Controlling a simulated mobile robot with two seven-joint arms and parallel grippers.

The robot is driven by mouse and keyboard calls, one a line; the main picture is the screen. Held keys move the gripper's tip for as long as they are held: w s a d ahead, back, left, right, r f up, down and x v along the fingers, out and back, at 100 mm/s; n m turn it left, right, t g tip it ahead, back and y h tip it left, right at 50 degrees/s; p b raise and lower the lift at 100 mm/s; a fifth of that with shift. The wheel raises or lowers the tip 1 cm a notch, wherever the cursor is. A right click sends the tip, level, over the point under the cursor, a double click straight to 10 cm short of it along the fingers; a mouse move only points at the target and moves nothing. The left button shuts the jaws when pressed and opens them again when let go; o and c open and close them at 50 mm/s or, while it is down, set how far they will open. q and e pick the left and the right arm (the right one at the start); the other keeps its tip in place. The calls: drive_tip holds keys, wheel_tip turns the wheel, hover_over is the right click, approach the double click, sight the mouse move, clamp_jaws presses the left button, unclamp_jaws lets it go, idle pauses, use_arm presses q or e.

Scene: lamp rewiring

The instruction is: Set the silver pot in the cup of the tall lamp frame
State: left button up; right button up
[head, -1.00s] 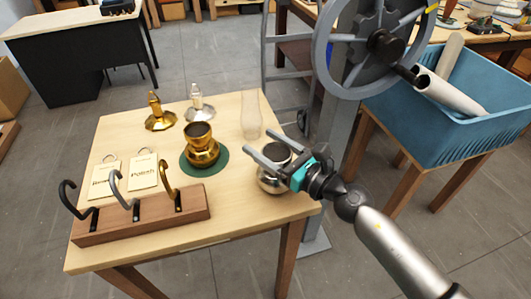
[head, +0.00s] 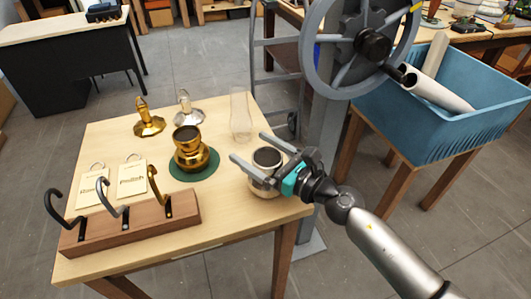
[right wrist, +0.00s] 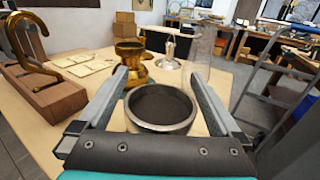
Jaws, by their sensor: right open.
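The silver pot (head: 267,158) stands upright on the wooden table near its right edge, its dark round mouth facing up. My right gripper (head: 249,147) is open, with one finger on each side of the pot near its rim. In the right wrist view the pot's rim (right wrist: 161,107) lies between the two spread fingers, with a visible gap on the left; I cannot tell whether the right finger touches. I cannot make out a tall lamp frame with a cup in these views. My left gripper is not in view.
A brass pot (head: 190,152) stands on a green mat (head: 208,173). Behind are brass (head: 148,122) and silver (head: 187,108) fittings and a clear glass chimney (head: 241,115). A hook rack (head: 135,222) and two cards (head: 132,178) lie left. A large wheel (head: 360,45) rises beyond the table.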

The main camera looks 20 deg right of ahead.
sight(280, 165)
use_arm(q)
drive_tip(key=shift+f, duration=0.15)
use_arm(e)
drive_tip(key=shift+f, duration=0.15)
drive_tip(key=shift+s+d, duration=0.2)
drive_tip(key=shift+s, duration=0.1)
drive_tip(key=b+v, duration=0.3)
drive_tip(key=v, duration=0.6)
drive_tip(key=shift+s+d, duration=0.25)
drive_tip(key=shift+s, duration=0.05)
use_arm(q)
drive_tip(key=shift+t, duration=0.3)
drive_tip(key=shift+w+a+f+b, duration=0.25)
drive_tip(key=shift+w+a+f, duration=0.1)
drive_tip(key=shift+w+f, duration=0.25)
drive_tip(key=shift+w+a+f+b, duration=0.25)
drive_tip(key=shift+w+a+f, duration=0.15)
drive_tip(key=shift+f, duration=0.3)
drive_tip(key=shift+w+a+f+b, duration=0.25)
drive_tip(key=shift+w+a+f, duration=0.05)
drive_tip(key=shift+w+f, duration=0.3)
use_arm(e)
drive_tip(key=shift+r+v, duration=0.15)
drive_tip(key=shift+v, duration=1.05)
drive_tip(key=shift+r+v, duration=0.2)
drive_tip(key=shift+v, duration=1)
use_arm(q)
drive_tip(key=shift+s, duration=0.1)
